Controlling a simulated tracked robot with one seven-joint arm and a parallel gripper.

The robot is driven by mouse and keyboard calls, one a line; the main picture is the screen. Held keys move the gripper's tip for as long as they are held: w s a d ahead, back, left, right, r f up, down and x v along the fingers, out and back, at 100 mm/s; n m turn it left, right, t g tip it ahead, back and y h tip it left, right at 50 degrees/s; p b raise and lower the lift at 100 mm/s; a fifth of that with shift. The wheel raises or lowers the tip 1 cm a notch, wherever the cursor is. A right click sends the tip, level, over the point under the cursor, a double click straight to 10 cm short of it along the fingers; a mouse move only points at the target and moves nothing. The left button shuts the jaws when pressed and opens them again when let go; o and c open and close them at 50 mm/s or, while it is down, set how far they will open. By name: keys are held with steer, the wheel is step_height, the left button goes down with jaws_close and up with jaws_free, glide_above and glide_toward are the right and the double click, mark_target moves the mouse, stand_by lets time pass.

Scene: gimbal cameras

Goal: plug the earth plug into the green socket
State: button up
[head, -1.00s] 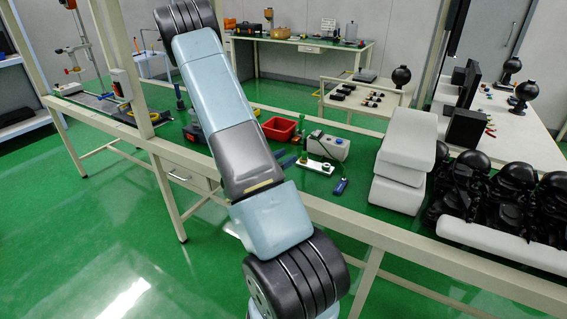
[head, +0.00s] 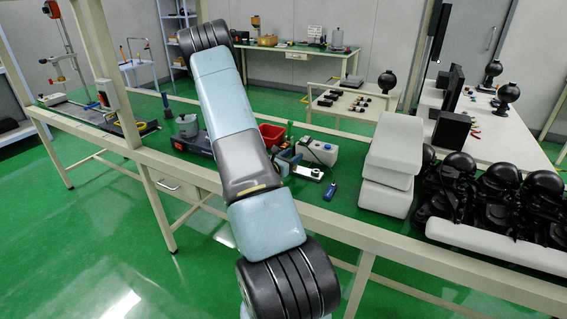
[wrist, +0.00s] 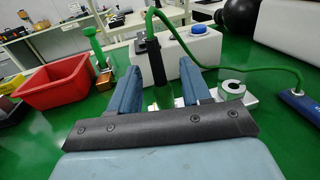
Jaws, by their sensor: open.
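The earth plug (wrist: 151,60), a black upright cylinder with a green cable from its top, stands between the two open fingers of my gripper (wrist: 156,90) in the wrist view. Clear gaps show at both sides. Below its black body is a green part, and its lower end is partly hidden by my gripper. A white plate (wrist: 249,99) carries a round fitting with a dark green centre (wrist: 232,88), to the right of my fingers; it looks like the green socket, though I cannot be sure. In the head view, my gripper (head: 288,163) is low over the bench, partly hidden by my arm.
A white box (wrist: 188,46) stands close behind the plug. The green cable arcs right to a blue device (wrist: 301,105). A red bin (wrist: 55,82) and a green-topped post (wrist: 95,46) stand left. White blocks (head: 393,150) and black items fill the bench's right side.

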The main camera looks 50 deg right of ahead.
steer(key=shift+w+d, duration=0.15)
steer(key=shift+d, duration=1.4)
jaws_close()
